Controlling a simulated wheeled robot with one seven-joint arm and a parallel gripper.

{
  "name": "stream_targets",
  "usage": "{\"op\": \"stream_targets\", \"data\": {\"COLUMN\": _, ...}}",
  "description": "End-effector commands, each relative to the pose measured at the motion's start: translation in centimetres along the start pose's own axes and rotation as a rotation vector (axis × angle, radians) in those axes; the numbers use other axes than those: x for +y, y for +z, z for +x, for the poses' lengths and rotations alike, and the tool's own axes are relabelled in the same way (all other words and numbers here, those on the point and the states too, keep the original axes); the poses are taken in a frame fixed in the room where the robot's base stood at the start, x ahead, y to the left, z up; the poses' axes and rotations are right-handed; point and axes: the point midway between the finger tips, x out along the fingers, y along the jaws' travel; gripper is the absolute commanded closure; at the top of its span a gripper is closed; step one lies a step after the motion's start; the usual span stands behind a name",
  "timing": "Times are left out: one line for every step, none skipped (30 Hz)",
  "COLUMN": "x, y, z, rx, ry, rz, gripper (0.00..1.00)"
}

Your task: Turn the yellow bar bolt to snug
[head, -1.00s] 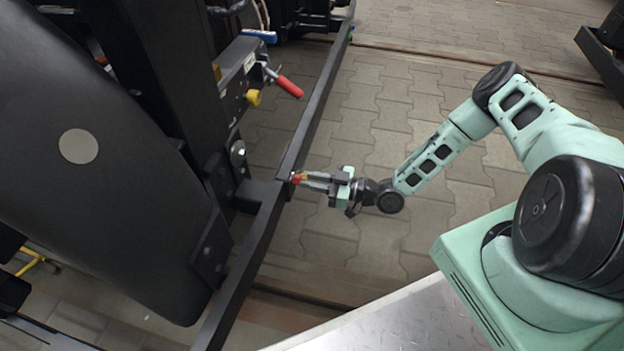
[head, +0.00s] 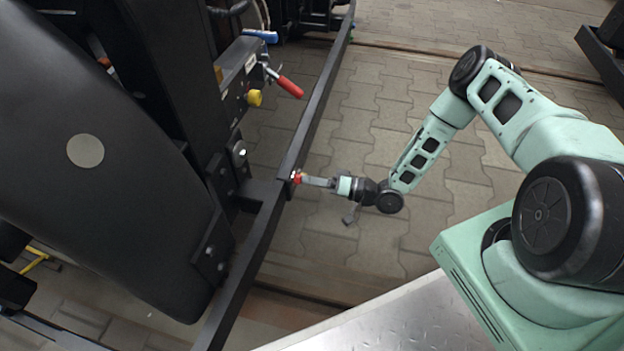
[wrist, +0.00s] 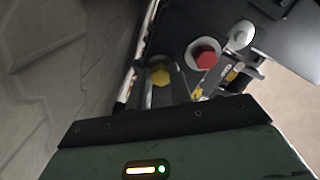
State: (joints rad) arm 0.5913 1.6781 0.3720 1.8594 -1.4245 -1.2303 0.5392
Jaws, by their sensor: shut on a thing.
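The yellow bar bolt (wrist: 160,74) shows its hex head between my fingertips in the wrist view. My gripper (wrist: 160,84) is shut on it, with one finger on each side. In the head view my gripper (head: 306,181) reaches left to the long black bar (head: 278,190), its fingers seen edge-on. The yellow head is hidden there behind the fingers. I cannot tell from these frames how far the bolt is screwed in.
A red hex bolt (wrist: 205,54) sits close beside the yellow one; it also shows in the head view (head: 297,176). A red-handled clamp (head: 289,87) and a yellow knob (head: 254,98) are beyond the bar.

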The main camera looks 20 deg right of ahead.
Motion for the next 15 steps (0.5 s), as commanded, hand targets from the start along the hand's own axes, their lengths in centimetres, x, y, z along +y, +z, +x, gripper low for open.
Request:
{"op": "stream_targets", "data": {"x": -0.01, "y": 0.04, "z": -0.07, "rx": -0.002, "ry": 0.001, "rz": 0.045, "gripper": 1.00}}
{"op": "stream_targets", "data": {"x": -0.02, "y": 0.05, "z": -0.07, "rx": -0.002, "ry": 0.001, "rz": 0.073, "gripper": 1.00}}
{"op": "stream_targets", "data": {"x": -0.03, "y": 0.06, "z": -0.07, "rx": -0.003, "ry": 0.002, "rz": 0.111, "gripper": 1.00}}
{"op": "stream_targets", "data": {"x": -0.03, "y": 0.06, "z": -0.08, "rx": -0.003, "ry": 0.002, "rz": 0.140, "gripper": 1.00}}
{"op": "stream_targets", "data": {"x": -0.04, "y": 0.07, "z": -0.09, "rx": -0.003, "ry": 0.002, "rz": 0.168, "gripper": 1.00}}
{"op": "stream_targets", "data": {"x": -0.05, "y": 0.07, "z": -0.10, "rx": -0.003, "ry": 0.002, "rz": 0.206, "gripper": 1.00}}
{"op": "stream_targets", "data": {"x": -0.06, "y": 0.06, "z": -0.10, "rx": -0.003, "ry": 0.002, "rz": 0.233, "gripper": 1.00}}
{"op": "stream_targets", "data": {"x": -0.06, "y": 0.06, "z": -0.11, "rx": -0.002, "ry": 0.002, "rz": 0.260, "gripper": 1.00}}
{"op": "stream_targets", "data": {"x": -0.07, "y": 0.05, "z": -0.12, "rx": -0.002, "ry": 0.003, "rz": 0.296, "gripper": 1.00}}
{"op": "stream_targets", "data": {"x": -0.08, "y": 0.05, "z": -0.12, "rx": -0.002, "ry": 0.003, "rz": 0.322, "gripper": 1.00}}
{"op": "stream_targets", "data": {"x": -0.09, "y": 0.04, "z": -0.12, "rx": -0.002, "ry": 0.003, "rz": 0.347, "gripper": 1.00}}
{"op": "stream_targets", "data": {"x": -0.10, "y": 0.04, "z": -0.12, "rx": -0.002, "ry": 0.003, "rz": 0.380, "gripper": 1.00}}
{"op": "stream_targets", "data": {"x": -0.11, "y": 0.04, "z": -0.12, "rx": -0.001, "ry": 0.003, "rz": 0.403, "gripper": 1.00}}
{"op": "stream_targets", "data": {"x": -0.12, "y": 0.03, "z": -0.12, "rx": -0.001, "ry": 0.003, "rz": 0.426, "gripper": 1.00}}
{"op": "stream_targets", "data": {"x": -0.13, "y": 0.03, "z": -0.11, "rx": -0.001, "ry": 0.003, "rz": 0.456, "gripper": 1.00}}
